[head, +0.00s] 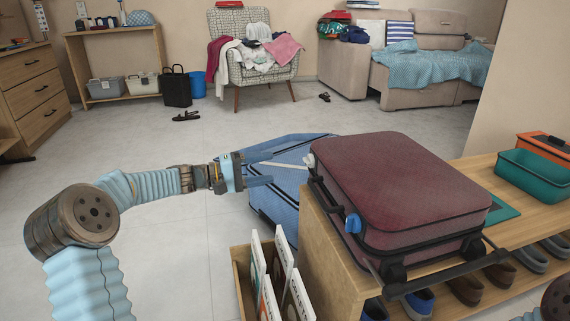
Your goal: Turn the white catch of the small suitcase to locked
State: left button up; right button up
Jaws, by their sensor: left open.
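The small maroon suitcase (395,185) lies flat on the wooden shoe bench. Its white catch (310,160) shows at the far left corner of the near-left side; it is too small to tell which way it is turned. A blue catch (353,222) sits nearer on the same side. My left gripper (271,168) comes in from the left, open and empty. Its fingers point right toward the white catch, with a gap between in the picture. My right gripper is not in view.
A blue suitcase (284,203) stands on the floor behind my left gripper. Upright records (267,284) are in a wooden holder beside the bench (333,262). A teal bin (535,173) is on the bench at right, with shoes (466,289) below. Open floor lies left.

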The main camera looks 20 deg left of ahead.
pick_arm(q)
jog(key=shift+v, duration=1.65)
